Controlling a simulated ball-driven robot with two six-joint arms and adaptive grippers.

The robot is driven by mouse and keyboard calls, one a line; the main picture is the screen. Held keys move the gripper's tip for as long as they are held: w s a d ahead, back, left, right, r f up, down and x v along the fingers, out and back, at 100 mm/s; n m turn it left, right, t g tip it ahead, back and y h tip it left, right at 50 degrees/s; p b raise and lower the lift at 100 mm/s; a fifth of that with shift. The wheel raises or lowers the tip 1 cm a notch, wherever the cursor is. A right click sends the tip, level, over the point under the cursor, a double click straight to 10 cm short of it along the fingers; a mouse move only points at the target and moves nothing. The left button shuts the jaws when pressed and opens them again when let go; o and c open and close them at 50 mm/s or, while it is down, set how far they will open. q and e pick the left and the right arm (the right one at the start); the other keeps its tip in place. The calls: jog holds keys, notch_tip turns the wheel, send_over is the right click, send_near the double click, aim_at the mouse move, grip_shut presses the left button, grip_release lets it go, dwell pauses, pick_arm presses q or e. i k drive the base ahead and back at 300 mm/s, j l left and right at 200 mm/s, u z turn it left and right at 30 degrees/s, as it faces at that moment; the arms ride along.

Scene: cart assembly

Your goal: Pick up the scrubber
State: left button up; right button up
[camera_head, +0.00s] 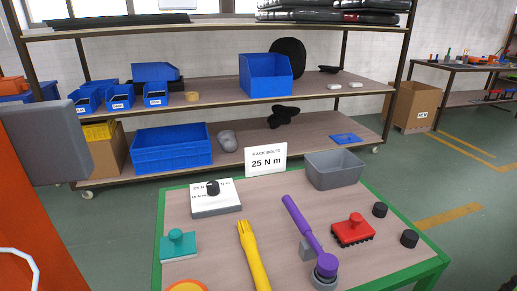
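The scrubber appears to be the red block (353,231) with a round knob on top and a dark, bristle-like underside. It sits upright on the right part of the green-edged table (215,240), apart from the purple tool to its left. A teal block with a knob (178,245) of similar shape sits at the table's left side, with no dark bristles visible. Neither of my grippers is in view, and nothing is seen touching the scrubber.
A purple tool (304,224) and yellow fork-shaped tool (252,255) lie left of the scrubber. Black cylinders (409,239) sit to its right. A grey bin (334,169) and a "25 N m" sign (266,160) stand behind. A shelf rack (340,93) is beyond.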

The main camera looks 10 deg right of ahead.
aim_at(355, 230)
jog(key=k+l+z, duration=0.1)
jog(key=z, duration=0.35)
jog(key=k+l+z, duration=0.2)
jog(key=z, duration=0.25)
